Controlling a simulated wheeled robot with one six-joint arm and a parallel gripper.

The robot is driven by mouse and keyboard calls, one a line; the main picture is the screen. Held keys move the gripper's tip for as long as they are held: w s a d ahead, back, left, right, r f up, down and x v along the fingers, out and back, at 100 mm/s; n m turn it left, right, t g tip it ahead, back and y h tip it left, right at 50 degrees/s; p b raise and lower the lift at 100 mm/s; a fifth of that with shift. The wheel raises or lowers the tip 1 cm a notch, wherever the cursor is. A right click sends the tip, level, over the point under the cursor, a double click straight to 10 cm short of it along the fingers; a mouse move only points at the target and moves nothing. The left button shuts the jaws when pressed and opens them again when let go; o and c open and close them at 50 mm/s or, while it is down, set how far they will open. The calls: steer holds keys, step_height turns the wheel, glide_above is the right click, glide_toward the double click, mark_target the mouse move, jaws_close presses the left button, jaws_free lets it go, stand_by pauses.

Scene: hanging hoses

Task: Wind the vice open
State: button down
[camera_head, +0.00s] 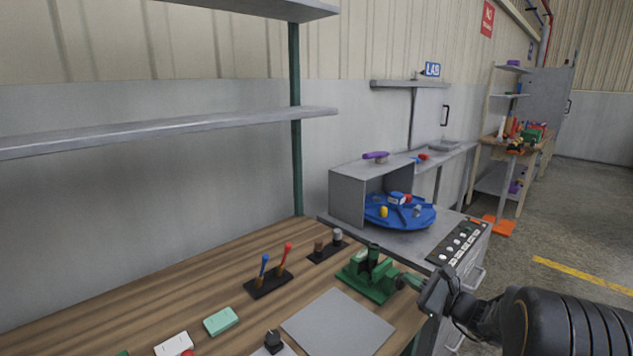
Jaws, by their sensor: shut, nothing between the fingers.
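The green vice (371,274) stands on the wooden bench near its right edge. Its screw end points right, toward my gripper. My gripper (428,293) is at the lower right, just right of the vice's screw end. The gripper is shut with nothing in it. The vice handle is small and partly hidden by the gripper, and I cannot tell whether they touch. The gap between the vice jaws is too small to make out.
The wooden bench (190,290) holds a grey plate (338,322), a holder with blue and red-handled tools (268,280), and a green block (221,320). A blue turntable (405,218) sits behind. A button panel (458,244) lies right of the vice.

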steer(key=shift+s+a+f+b, duration=0.35)
steer(key=shift+a+f+b, duration=0.25)
steer(key=shift+a, duration=0.2)
steer(key=shift+s+f, duration=0.1)
steer(key=shift+f, duration=0.05)
steer(key=shift+s+a+r, duration=0.1)
steer(key=shift+a+r, duration=0.05)
steer(key=shift+r, duration=0.2)
steer(key=shift+s, duration=0.8)
steer(key=d, duration=0.1)
steer(key=s+d, duration=0.1)
steer(key=shift+s+d, duration=0.2)
steer(key=shift+d, duration=0.1)
steer(key=shift+v, duration=0.8)
steer(key=shift+r, duration=0.1)
